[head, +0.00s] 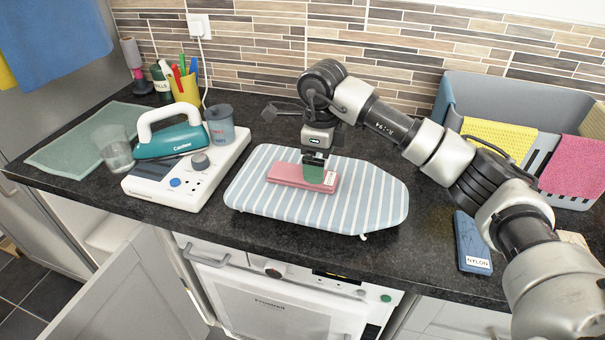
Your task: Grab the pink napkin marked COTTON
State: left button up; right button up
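A folded pink napkin (287,174) lies flat on the blue-and-white striped ironing board (262,205). It has a white label at its right end, too small to read. My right arm comes in from the right, and its gripper (314,172) points down at the right half of the napkin. A dark green finger pad covers part of the napkin there. The gap between the fingers is hidden, so I cannot tell if they are closed on the cloth. My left gripper is not in view.
A blue cloth labelled NYLON (470,243) lies right of the board. A grey crate (480,95) with yellow and pink cloths stands at the back right. On the left are a teal iron (172,141) on its white base (165,190), a glass (114,150) and a pen cup (186,90).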

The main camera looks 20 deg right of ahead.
notch_tip(320, 180, down, 4)
jog(key=shift+a+r+p, duration=0.15)
jog(key=shift+r+p, duration=0.05)
jog(key=shift+p, duration=0.2)
jog(key=shift+f, duration=0.2)
jog(key=shift+c, duration=0.6)
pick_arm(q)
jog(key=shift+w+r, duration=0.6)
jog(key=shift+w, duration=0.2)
pick_arm(e)
jog(key=c, duration=0.9)
